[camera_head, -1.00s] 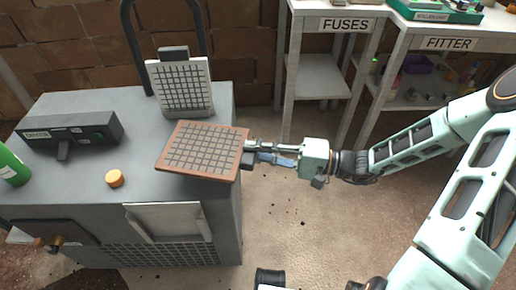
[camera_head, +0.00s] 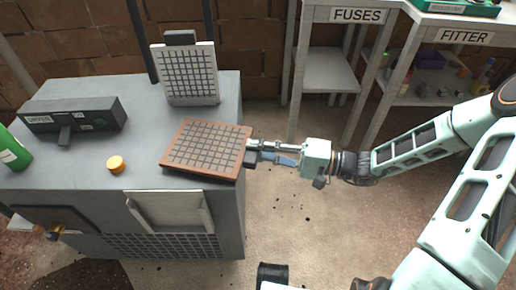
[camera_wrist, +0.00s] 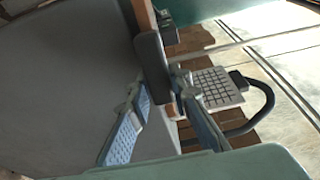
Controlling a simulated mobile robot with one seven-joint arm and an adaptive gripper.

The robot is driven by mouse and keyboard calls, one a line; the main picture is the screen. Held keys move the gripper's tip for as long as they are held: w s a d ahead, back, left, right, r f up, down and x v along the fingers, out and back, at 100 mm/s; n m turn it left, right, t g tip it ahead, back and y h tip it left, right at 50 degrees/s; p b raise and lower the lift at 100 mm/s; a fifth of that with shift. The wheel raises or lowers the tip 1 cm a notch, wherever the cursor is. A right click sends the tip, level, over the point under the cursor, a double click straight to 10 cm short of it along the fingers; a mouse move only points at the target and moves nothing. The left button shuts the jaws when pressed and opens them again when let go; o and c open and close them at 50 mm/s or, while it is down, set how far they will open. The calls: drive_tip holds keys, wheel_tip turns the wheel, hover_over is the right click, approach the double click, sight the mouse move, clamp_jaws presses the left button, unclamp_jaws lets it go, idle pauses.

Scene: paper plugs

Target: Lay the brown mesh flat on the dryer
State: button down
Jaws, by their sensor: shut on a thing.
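The brown mesh (camera_head: 207,146) is a square grey grid in a brown frame, over the right part of the grey dryer (camera_head: 85,92) top in the head view. It looks nearly level; I cannot tell whether it touches the top. My gripper (camera_head: 254,152) comes from the right and is shut on the black handle at the mesh's right side. In the wrist view, the fingers (camera_wrist: 160,103) hold the black handle (camera_wrist: 153,66), and the brown frame (camera_wrist: 144,22) shows edge-on. The mesh's grid is hidden there.
A white-framed mesh (camera_head: 190,75) stands upright behind the brown one. A black labelled box (camera_head: 72,115), an orange cap (camera_head: 116,165) and a green bottle (camera_head: 13,150) are to the left. Shelves marked FUSES (camera_head: 357,15) and FITTER (camera_head: 464,37) stand behind right.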

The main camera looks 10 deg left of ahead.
drive_tip(key=shift+f+b, duration=0.45)
drive_tip(key=shift+f, duration=0.15)
drive_tip(key=c, duration=1.7)
unclamp_jaws()
drive_tip(key=d, duration=1.2)
drive_tip(key=shift+s, duration=0.1)
